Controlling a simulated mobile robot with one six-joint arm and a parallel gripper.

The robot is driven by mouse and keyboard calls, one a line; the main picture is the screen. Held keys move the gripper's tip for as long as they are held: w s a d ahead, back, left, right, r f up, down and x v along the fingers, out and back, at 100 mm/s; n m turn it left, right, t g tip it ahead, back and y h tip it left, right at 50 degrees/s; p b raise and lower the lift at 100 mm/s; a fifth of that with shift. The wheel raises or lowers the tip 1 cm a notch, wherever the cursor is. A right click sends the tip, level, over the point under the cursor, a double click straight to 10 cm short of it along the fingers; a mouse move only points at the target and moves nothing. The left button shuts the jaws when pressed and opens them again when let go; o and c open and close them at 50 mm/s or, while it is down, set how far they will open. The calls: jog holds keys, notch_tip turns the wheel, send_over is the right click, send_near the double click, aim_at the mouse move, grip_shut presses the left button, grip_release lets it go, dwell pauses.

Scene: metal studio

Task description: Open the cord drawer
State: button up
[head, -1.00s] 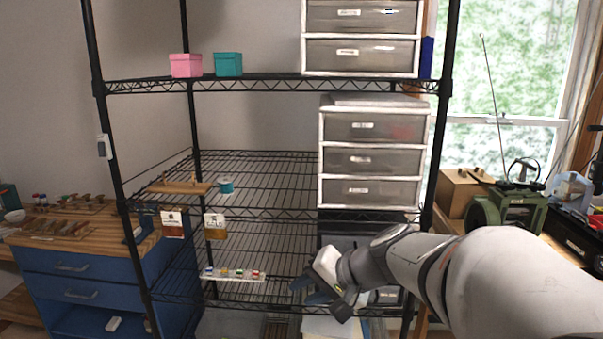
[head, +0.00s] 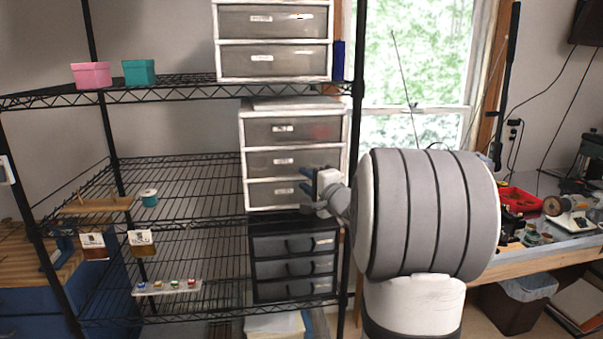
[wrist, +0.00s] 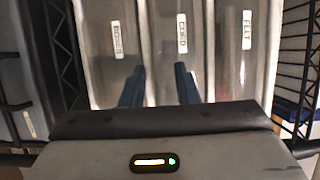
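The cord drawer (head: 270,164) is the middle one of three grey, white-framed drawers on the middle rack shelf. It looks shut. In the wrist view the drawers appear turned sideways, and the cord drawer (wrist: 176,60) with its white "CORD" label lies between the felt drawer (wrist: 243,70) on the right and another labelled drawer (wrist: 112,70) on the left. My gripper (head: 304,181) is at the right front of this unit. Its two blue fingers are apart and empty in the wrist view (wrist: 160,75), pointing at the drawer fronts. Whether they touch is unclear.
A black-framed drawer unit (head: 292,262) stands below. Another white-framed unit (head: 273,40) is on the shelf above. The black rack post (head: 357,110) stands right of the drawers, close to my arm. A workbench (head: 560,245) is at the right.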

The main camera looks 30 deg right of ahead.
aim_at(298, 175)
jog(key=shift+w+a+p, duration=0.2)
jog(key=shift+w+p, duration=0.15)
jog(key=shift+w, duration=1.15)
jog(key=shift+c, duration=0.3)
grip_shut()
